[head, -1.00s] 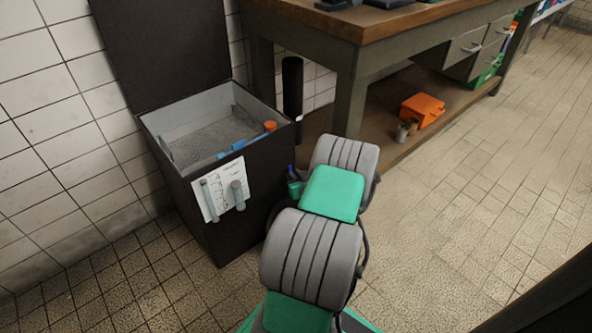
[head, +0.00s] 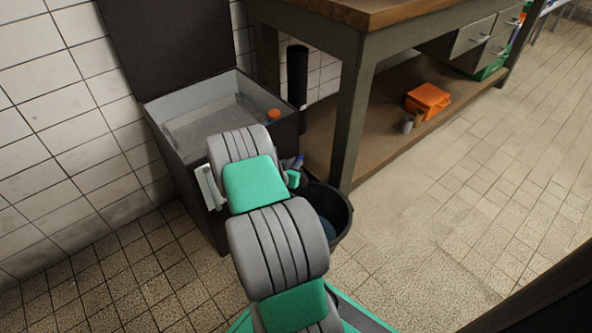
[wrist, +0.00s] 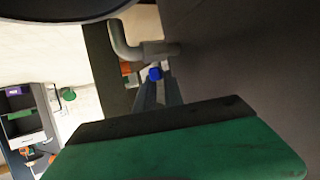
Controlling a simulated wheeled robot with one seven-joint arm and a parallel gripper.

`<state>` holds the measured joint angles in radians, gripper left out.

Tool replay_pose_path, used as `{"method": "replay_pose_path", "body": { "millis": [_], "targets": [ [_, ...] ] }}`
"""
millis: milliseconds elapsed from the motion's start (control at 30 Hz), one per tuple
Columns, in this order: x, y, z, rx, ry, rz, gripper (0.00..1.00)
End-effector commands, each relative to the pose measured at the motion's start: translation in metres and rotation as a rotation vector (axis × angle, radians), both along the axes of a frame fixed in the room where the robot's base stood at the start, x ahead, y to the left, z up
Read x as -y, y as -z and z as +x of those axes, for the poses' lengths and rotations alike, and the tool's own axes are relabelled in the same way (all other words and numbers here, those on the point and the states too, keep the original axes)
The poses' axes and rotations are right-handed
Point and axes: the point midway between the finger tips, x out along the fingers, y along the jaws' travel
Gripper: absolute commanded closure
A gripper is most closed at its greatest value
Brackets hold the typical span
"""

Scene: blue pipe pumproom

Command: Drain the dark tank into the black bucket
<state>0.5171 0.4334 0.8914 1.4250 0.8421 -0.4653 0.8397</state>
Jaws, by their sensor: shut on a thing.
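The dark tank (head: 185,190) stands against the tiled wall with its lid up, and its grey inside shows in the head view. A grey elbow pipe (wrist: 125,42) juts from its dark wall (wrist: 235,50) in the wrist view. My gripper (wrist: 158,90) is shut on a small blue handle (wrist: 155,73) beside the pipe. The black bucket (head: 345,212) stands on the floor at the tank's right side, partly hidden by my arm. Something bluish (head: 327,228) shows inside it. Its dark rounded side (wrist: 60,8) seems to cross the top of the wrist view. I cannot see any flow.
A wooden workbench (head: 390,12) stands right of the tank, its leg (head: 350,125) close behind the bucket. Its low shelf (head: 370,135) holds an orange box (head: 428,100) and small cans (head: 410,124). The tiled floor at right is clear.

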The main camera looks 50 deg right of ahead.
Motion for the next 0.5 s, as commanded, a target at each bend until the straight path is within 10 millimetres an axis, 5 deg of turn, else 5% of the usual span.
{"method": "replay_pose_path", "body": {
  "millis": [500],
  "targets": [
    [-0.0016,0.0048,0.0045,0.001,0.21,0.008,1.0]
  ]
}}
